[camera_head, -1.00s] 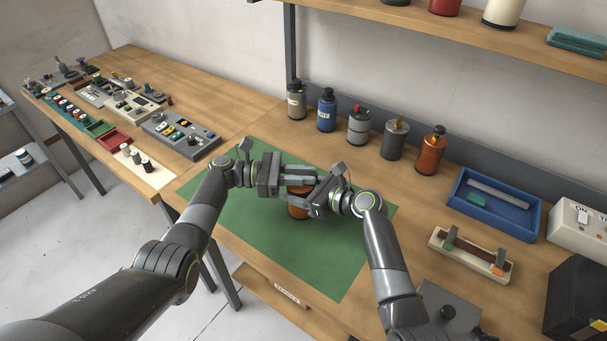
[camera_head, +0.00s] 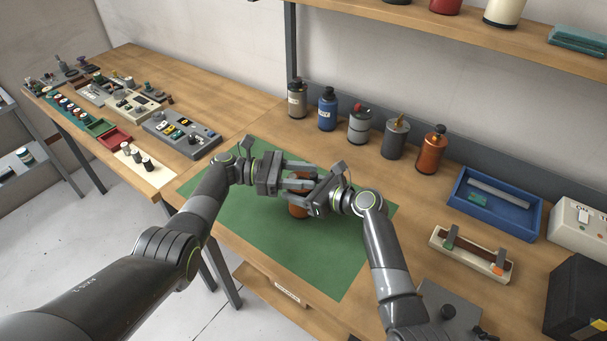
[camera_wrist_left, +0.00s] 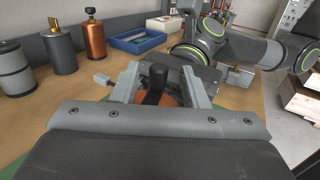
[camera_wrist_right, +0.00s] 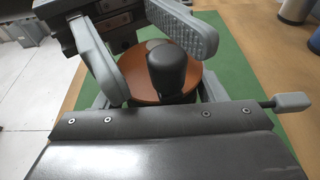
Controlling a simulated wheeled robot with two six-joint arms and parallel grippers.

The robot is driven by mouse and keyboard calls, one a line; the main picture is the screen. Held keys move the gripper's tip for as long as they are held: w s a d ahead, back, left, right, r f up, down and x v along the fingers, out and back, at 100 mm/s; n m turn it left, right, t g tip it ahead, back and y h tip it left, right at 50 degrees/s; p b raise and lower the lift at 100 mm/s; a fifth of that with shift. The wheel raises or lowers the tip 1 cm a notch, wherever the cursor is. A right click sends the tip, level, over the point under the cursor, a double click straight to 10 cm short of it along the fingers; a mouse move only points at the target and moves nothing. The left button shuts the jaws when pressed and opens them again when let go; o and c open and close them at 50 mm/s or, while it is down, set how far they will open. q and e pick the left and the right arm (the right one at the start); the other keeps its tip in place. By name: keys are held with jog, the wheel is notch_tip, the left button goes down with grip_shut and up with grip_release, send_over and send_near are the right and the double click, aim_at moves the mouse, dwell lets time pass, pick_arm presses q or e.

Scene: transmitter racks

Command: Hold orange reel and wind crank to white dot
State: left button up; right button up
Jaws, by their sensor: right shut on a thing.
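The orange reel (camera_head: 298,210) stands on the green mat, mostly hidden under my grippers. In the right wrist view its round orange top (camera_wrist_right: 140,82) carries an upright black crank knob (camera_wrist_right: 167,68). My right gripper (camera_head: 305,205) is shut on the reel, low at its sides. My left gripper (camera_head: 313,176) is above the reel with its fingers spread. In the left wrist view the knob (camera_wrist_left: 155,84) shows between those fingers, with gaps beside it.
The green mat (camera_head: 320,265) is clear in front of the reel. Several canisters, one orange (camera_head: 432,152), line the back of the bench. A blue tray (camera_head: 495,205) and a cream holder (camera_head: 470,257) stand at the right.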

pick_arm(q)
jog(key=shift+w+a, duration=0.1)
jog(key=shift+a, duration=0.05)
jog(key=w+a, duration=0.1)
jog(key=a, duration=1)
jog(key=shift+a, duration=0.35)
